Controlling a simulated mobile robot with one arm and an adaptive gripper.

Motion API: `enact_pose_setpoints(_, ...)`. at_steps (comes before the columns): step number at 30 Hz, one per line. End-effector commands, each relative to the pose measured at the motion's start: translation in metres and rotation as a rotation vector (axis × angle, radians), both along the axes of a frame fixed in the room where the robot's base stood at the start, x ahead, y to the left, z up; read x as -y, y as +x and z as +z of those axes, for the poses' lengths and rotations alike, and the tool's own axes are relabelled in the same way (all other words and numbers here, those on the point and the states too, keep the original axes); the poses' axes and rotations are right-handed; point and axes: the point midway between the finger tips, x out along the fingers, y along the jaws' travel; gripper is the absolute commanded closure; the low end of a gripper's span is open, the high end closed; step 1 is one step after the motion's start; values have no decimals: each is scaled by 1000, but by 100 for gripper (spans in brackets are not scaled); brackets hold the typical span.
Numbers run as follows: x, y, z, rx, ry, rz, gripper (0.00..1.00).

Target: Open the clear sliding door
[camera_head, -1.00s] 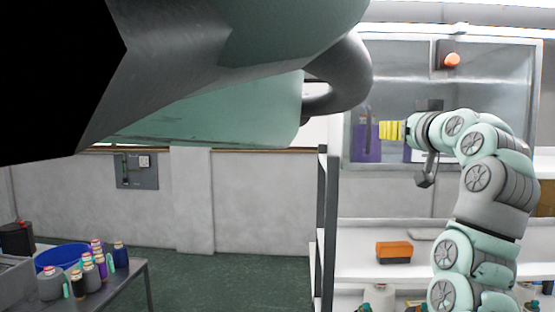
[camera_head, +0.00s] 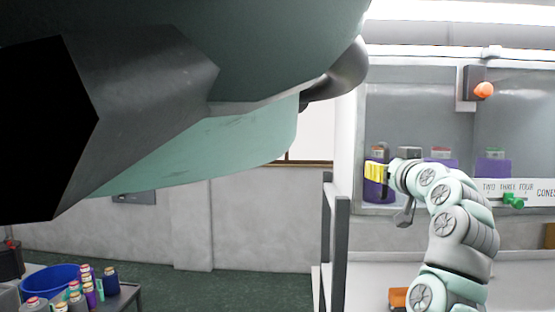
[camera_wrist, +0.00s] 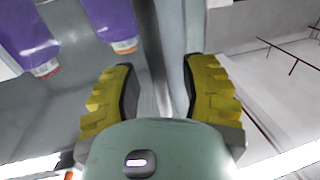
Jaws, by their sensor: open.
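The clear sliding door (camera_head: 415,112) covers the front of the machine on the right of the head view, with purple cones visible behind it. My gripper (camera_head: 377,172), with yellow finger pads, is at the door's left edge. In the wrist view, my gripper (camera_wrist: 165,88) is open, one finger on either side of a pale grey upright strip at the door's edge. I cannot tell whether the fingers touch the strip. The door's handle is not clearly visible behind my gripper in the head view.
Purple cones (camera_head: 493,164) stand behind the clear panel. An orange light (camera_head: 483,90) is on the frame above, and a green knob (camera_head: 513,201) is on the lower right. A dark grey post (camera_head: 336,235) stands left of my arm.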

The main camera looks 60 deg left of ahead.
Motion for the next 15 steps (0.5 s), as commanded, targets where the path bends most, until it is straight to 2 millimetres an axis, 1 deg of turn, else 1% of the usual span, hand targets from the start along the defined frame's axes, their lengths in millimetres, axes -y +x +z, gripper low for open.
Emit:
enact_pose_setpoints(8,-1,0,0,1,2,0,57)
enact_pose_setpoints(9,-1,0,0,0,1,0,53)
enact_pose_setpoints(15,0,0,0,1,2,-1,74)
